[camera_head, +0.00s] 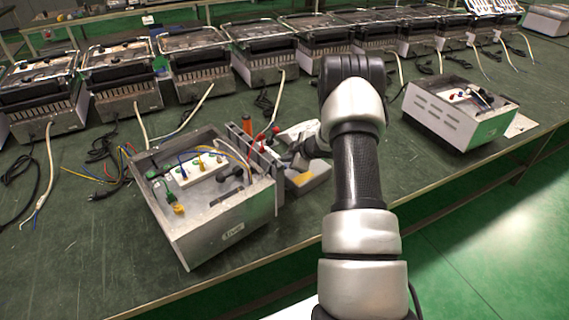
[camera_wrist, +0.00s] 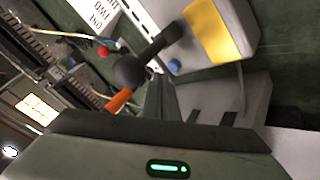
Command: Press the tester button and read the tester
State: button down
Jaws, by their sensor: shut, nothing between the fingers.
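The tester is a pale grey-white box with a yellow panel, and in the head view (camera_head: 318,172) it stands just right of the open metal box. In the wrist view the tester (camera_wrist: 243,25) fills the top right. A small blue button (camera_wrist: 174,65) shows on its near side. My gripper (camera_head: 290,160) reaches down beside the tester from the right, partly hidden by my wrist. In the wrist view my gripper (camera_wrist: 160,82) is shut and empty, with its tips close to the blue button; I cannot tell whether they touch it. No reading is legible.
An open metal box (camera_head: 225,235) with coloured wires and terminals stands left of the tester. A dark round-ended part and an orange handle (camera_wrist: 119,101) lie close to my gripper. Another metal box (camera_head: 440,118) stands at right. Several grills line the back of the green table.

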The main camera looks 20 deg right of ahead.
aim_at(287, 169)
notch_tip(287, 169, up, 5)
jog(key=p, duration=0.4)
jog(key=shift+p, duration=0.35)
jog(key=shift+r, duration=0.1)
dwell(0.6)
